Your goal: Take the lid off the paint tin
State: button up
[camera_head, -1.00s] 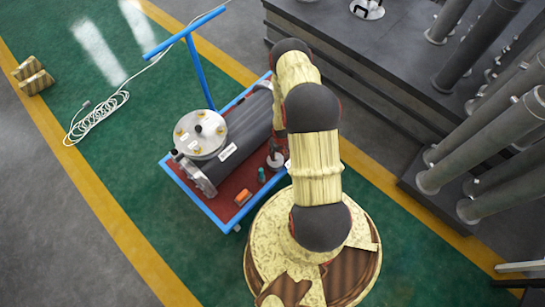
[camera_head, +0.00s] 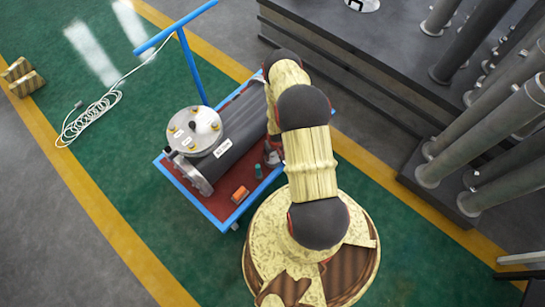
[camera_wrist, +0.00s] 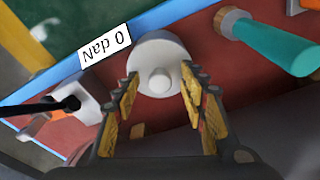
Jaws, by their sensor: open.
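In the wrist view, a pale round tin (camera_wrist: 158,48) with a small round knob on top stands on the red trolley bed; I take it for the paint tin. Its lid (camera_wrist: 160,78) appears to be on. My gripper (camera_wrist: 160,72) is open, with one ribbed yellow finger on each side of the knob. I cannot tell whether the fingers touch it. In the head view, my arm hides the gripper, and the tin is hard to make out beside the arm.
The blue-edged trolley (camera_head: 197,203) carries a dark flanged shell (camera_head: 240,125) with a round metal cover (camera_head: 194,130). A teal-handled tool (camera_wrist: 270,42) and an orange item (camera_head: 240,193) lie near the tin. Grey pipes (camera_head: 490,140) stand at the right.

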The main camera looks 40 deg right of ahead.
jog(key=shift+c, duration=0.5)
grip_shut()
jog(key=shift+r, duration=0.1)
